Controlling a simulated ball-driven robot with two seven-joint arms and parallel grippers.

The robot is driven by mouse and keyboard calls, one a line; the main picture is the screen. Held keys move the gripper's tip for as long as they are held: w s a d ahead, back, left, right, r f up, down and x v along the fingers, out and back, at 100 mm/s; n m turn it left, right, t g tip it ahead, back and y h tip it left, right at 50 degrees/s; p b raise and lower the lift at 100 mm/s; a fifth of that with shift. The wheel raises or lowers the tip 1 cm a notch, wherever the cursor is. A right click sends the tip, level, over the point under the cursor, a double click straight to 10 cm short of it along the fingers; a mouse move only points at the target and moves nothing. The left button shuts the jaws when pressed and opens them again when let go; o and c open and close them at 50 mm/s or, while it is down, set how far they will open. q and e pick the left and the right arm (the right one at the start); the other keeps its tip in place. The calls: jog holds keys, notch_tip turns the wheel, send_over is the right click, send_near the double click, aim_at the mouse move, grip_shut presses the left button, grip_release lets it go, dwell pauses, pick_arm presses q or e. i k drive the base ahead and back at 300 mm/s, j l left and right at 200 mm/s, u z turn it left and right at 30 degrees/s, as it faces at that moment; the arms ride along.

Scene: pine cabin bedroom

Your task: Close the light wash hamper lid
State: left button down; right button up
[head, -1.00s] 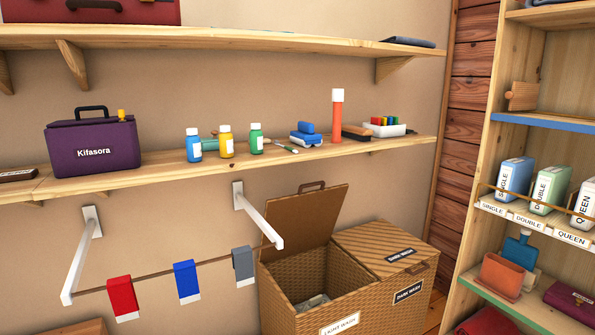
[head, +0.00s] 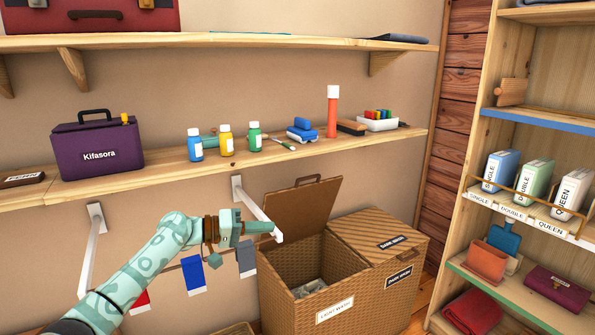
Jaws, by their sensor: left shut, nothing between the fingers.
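The light wash hamper (head: 320,285) is the left half of a woven double hamper, with a white "LIGHT WASH" label on its front. Its lid (head: 302,208) stands raised, leaning back near the wall, with a handle at its top edge. Some grey cloth lies inside. My left gripper (head: 270,227) is shut and empty, in front of the left part of the raised lid in the picture; I cannot tell whether it touches. My right gripper is not in view.
The dark wash half (head: 380,238) beside it has its lid down. A white bracket (head: 258,208) and a line with blue (head: 193,273) and grey (head: 246,258) cloths are close to my left arm. The wall shelf (head: 300,150) above holds bottles and a purple case.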

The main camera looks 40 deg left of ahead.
aim_at(299, 212)
jog(key=i+j, duration=0.35)
jog(key=j, duration=0.15)
jog(key=i+j, duration=0.75)
jog(key=j, duration=0.2)
